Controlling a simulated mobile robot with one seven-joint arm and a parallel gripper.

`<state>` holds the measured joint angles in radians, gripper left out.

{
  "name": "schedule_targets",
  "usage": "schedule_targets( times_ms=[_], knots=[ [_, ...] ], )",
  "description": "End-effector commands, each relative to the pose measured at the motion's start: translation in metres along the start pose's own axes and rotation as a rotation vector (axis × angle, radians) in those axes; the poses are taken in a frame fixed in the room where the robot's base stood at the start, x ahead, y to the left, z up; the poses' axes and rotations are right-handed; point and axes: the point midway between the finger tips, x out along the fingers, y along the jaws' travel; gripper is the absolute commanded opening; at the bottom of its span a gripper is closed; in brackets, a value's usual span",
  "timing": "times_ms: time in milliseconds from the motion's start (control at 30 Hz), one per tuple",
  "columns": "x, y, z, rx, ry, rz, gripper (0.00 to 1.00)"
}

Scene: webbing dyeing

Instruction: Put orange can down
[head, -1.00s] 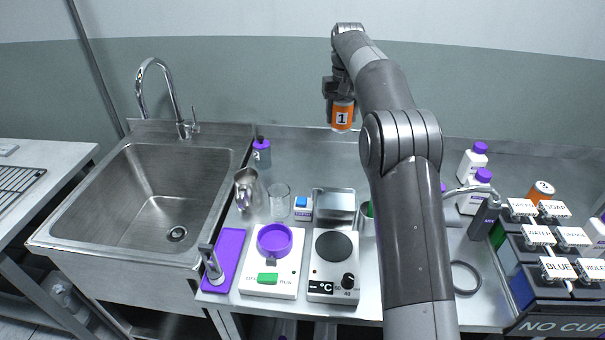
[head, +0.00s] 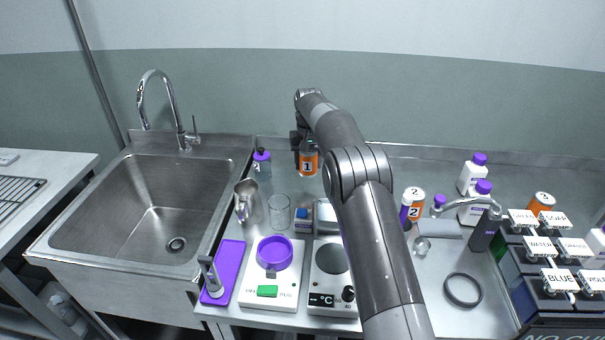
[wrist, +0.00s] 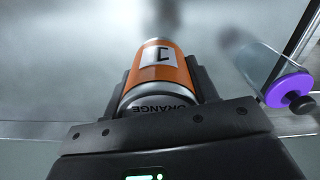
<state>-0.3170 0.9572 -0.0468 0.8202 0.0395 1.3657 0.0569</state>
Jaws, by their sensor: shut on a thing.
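The orange can (head: 308,165) has a white label with a 1 and stands upright at the back of the metal counter (head: 345,190), near the back wall. In the wrist view the can (wrist: 163,70) sits between the fingers, with the word ORANGE on its near end. My gripper (head: 304,148) is shut on the can; its fingers show on both sides of it in the wrist view (wrist: 163,85). Whether the can's base touches the counter, I cannot tell.
A clear bottle with a purple cap (head: 262,163) stands just left of the can. A glass beaker (head: 280,210) and a metal jug (head: 246,200) stand nearer. A second orange can (head: 412,203), marked 2, stands to the right. The sink (head: 150,205) is at left.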

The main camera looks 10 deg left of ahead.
Motion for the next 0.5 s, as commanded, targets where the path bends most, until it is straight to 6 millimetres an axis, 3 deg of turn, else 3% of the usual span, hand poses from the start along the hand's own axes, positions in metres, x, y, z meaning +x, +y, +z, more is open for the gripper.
schedule_targets(
  times_ms=[267, 500],
  knots=[
    [0.013, -0.017, -0.009, 0.001, 0.002, 0.0, 0.2],
    [0.043, -0.017, -0.009, 0.001, 0.0, 0.0, 0.2]
  ],
)
